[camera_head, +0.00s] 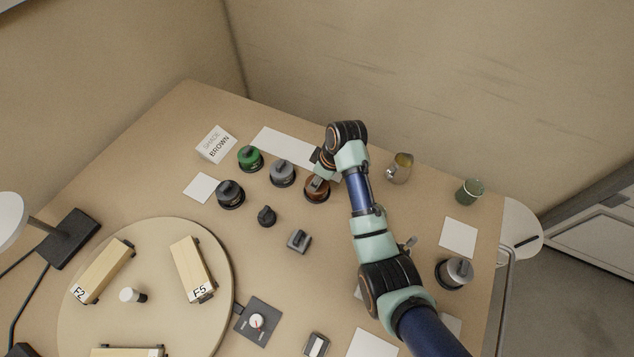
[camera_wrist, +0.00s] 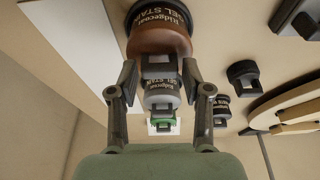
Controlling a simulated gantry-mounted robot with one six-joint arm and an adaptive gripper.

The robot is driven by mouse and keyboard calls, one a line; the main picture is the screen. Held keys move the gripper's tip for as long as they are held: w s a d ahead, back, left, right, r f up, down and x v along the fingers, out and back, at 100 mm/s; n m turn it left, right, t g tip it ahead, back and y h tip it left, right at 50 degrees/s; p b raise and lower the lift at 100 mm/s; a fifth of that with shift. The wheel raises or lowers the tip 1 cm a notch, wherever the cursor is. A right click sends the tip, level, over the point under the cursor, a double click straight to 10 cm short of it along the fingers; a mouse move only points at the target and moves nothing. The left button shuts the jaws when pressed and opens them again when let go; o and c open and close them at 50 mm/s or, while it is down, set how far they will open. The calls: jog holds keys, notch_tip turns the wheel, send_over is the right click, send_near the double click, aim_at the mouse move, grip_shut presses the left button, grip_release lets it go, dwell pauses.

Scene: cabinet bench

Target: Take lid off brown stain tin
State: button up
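The brown stain tin (camera_head: 317,190) stands on the bench among the tins, with its brown top and dark base partly covered by my gripper (camera_head: 318,172). In the wrist view the brown tin (camera_wrist: 160,42) fills the top centre, its label reading "Ridgecoat gel stain", with a dark, pale-faced handle (camera_wrist: 160,66) on its lid. In that view the fingertips of my gripper (camera_wrist: 159,80) are spread on either side of the handle, with gaps visible. Whether either finger touches it I cannot tell. The lid appears seated on the tin.
A grey tin (camera_head: 283,173), a green tin (camera_head: 250,158) and a black tin (camera_head: 230,194) stand left of the brown one. A "SHACK BROWN" card (camera_head: 215,145) is behind them. A metal jug (camera_head: 399,168) stands right of my arm. A round turntable (camera_head: 200,270) is at front left.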

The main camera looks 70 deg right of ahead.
jog(key=c, duration=0.4)
jog(key=shift+r, duration=0.1)
notch_tip(320, 180, up, 20)
jog(key=p, duration=0.9)
